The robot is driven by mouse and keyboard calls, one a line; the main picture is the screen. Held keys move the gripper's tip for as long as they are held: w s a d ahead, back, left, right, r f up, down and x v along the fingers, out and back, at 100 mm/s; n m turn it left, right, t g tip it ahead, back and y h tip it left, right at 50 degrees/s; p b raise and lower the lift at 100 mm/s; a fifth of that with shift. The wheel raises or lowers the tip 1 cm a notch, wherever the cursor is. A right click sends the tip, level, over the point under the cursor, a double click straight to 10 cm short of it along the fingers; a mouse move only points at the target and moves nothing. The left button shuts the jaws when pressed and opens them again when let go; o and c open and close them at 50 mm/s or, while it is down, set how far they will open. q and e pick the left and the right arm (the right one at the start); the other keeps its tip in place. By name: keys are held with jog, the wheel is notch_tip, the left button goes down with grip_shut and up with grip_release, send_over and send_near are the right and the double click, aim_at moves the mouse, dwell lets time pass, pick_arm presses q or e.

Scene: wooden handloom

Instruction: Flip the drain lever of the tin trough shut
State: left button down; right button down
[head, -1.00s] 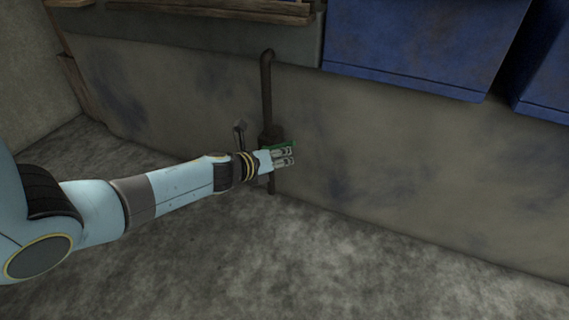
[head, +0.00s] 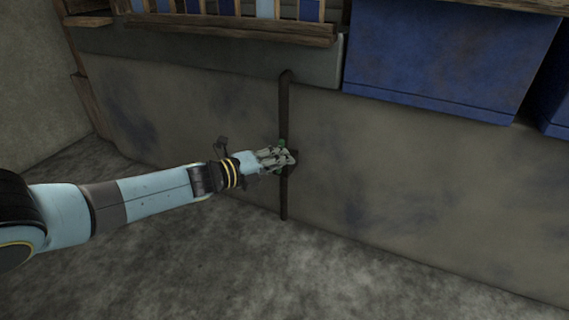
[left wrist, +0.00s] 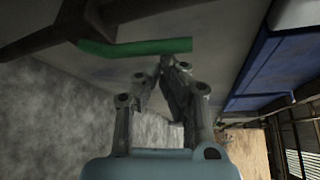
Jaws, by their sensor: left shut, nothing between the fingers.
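The green drain lever (left wrist: 135,47) shows in the left wrist view as a bar reaching right from dark pipework (left wrist: 75,22). In the head view only a small green part (head: 281,143) of it shows above my left gripper (head: 288,157). The dark drain pipe (head: 285,105) runs down from the grey trough (head: 210,65). My left gripper is shut and empty in front of the pipe. In the left wrist view its fingertips (left wrist: 172,62) are close to the lever near its free end; I cannot tell whether they touch. My right gripper is out of view.
A blue bin (head: 445,60) stands right of the pipe, with another blue one at the right edge. A wooden rail (head: 230,30) runs above the trough. A stained grey wall (head: 400,180) is behind. The floor (head: 200,270) in front is clear.

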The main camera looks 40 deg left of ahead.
pick_arm(q)
jog(key=shift+s+a+r, duration=0.1)
jog(key=shift+a, duration=0.4)
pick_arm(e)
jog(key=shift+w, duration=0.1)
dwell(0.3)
